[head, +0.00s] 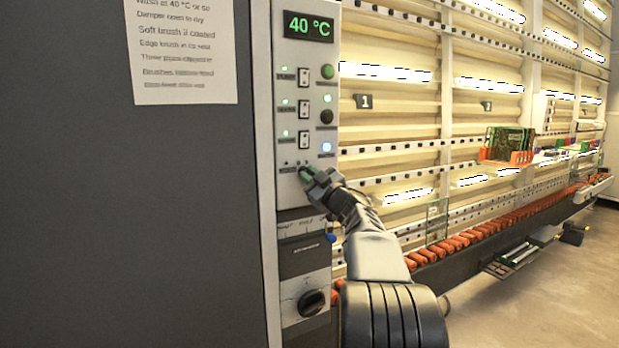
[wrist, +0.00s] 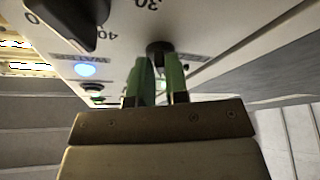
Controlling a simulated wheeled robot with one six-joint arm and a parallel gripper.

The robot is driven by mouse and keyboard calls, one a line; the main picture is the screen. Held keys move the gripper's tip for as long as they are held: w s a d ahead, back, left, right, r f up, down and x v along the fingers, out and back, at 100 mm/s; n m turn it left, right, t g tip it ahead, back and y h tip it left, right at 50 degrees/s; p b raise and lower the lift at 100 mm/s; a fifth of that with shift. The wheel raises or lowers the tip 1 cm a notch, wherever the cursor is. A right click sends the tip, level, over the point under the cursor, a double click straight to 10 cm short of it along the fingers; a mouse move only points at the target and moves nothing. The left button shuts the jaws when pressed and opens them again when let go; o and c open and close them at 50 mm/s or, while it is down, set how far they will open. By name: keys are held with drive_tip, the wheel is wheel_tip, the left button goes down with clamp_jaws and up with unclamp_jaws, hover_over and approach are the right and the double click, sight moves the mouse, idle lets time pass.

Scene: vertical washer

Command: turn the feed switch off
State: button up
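The light grey control panel (head: 300,50) has a 40 °C display and three rocker switches (head: 304,110) in a column, each with a lit green lamp. The switch labels are too small to read, so I cannot tell which is feed. My gripper (head: 309,174) is at the panel below the lowest rocker. In the wrist view its two green fingers (wrist: 160,75) stand a narrow gap apart, with their tips at a dark round knob (wrist: 158,46). The fingers partly hide the knob; I cannot tell whether they clamp it.
A blue-lit button (head: 326,147) is on the panel above my gripper; a blue-lit button also shows in the wrist view (wrist: 85,70). A black rotary dial (head: 311,302) sits low on the panel. Washer racks (head: 390,130) stand to the right. Open floor (head: 560,290) lies at lower right.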

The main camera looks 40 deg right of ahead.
drive_tip(key=o, duration=0.4)
drive_tip(key=shift+c, duration=0.2)
drive_tip(key=a+b+v, duration=0.1)
drive_tip(key=b+v, duration=0.2)
drive_tip(key=v, duration=1)
drive_tip(key=shift+s+d+f, duration=0.15)
drive_tip(key=shift+s+d, duration=0.25)
drive_tip(key=shift+d, duration=0.05)
